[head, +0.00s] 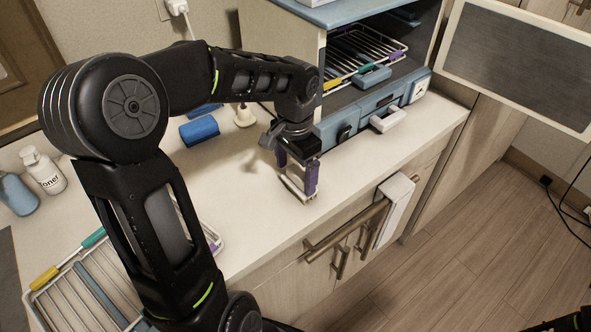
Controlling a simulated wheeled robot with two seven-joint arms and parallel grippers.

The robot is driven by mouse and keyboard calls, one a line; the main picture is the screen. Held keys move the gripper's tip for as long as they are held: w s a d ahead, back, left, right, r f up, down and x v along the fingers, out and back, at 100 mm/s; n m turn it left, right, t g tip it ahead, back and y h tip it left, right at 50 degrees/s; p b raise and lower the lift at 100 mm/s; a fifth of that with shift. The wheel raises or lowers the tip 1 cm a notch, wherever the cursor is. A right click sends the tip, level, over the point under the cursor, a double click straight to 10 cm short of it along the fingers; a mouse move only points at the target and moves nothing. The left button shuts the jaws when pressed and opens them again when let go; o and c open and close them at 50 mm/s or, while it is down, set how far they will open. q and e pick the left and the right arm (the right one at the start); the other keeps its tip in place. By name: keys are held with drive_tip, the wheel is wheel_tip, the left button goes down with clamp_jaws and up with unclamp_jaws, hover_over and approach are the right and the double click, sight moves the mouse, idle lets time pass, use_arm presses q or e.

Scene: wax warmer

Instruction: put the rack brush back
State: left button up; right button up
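My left gripper (299,182) points down over the counter near its front edge. Its two fingers stand apart, and I see nothing clearly held between them. I cannot tell for sure which thing is the rack brush. A blue block-shaped item (199,131) lies on the counter behind my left arm, left of the gripper. A small cream piece with a round base (244,117) stands beside it. The open warmer (335,125) holds a wire rack (362,52) with coloured clips and a blue handle.
The warmer's door (520,62) hangs open at right. A second wire rack (68,300) lies at lower left, partly behind my arm. Bottles (43,172) stand at left. A white towel (396,208) hangs on the cabinet handle. The counter right of my gripper is clear.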

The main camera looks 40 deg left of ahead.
sight(295, 171)
use_arm(q)
wheel_tip(295, 171, up, 12)
drive_tip(key=shift+r, duration=0.15)
idle(0.6)
idle(0.6)
